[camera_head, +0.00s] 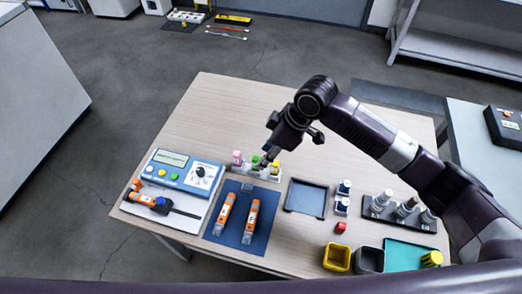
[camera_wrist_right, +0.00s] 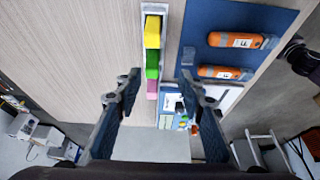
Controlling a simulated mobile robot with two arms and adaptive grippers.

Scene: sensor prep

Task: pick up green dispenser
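The green dispenser (camera_head: 256,159) stands in a narrow white rack between a pink dispenser (camera_head: 238,156) and a yellow dispenser (camera_head: 275,166). My right gripper (camera_head: 269,155) is over the rack, its fingers pointing down and partly covering the view near the green and yellow ones. In the right wrist view the gripper (camera_wrist_right: 157,76) is open, with nothing held. The green dispenser (camera_wrist_right: 152,65) shows in the gap between the fingers, with the yellow one (camera_wrist_right: 152,31) above it and the pink one below. Whether the fingers touch anything cannot be told. My left gripper is not in view.
A blue mat (camera_head: 230,240) with two orange tools lies in front of the rack. A blue-and-white device (camera_head: 185,172) is to the left, a blue tray (camera_head: 306,198) to the right. Yellow and dark bins (camera_head: 337,257) stand near the front edge. The table's back left is clear.

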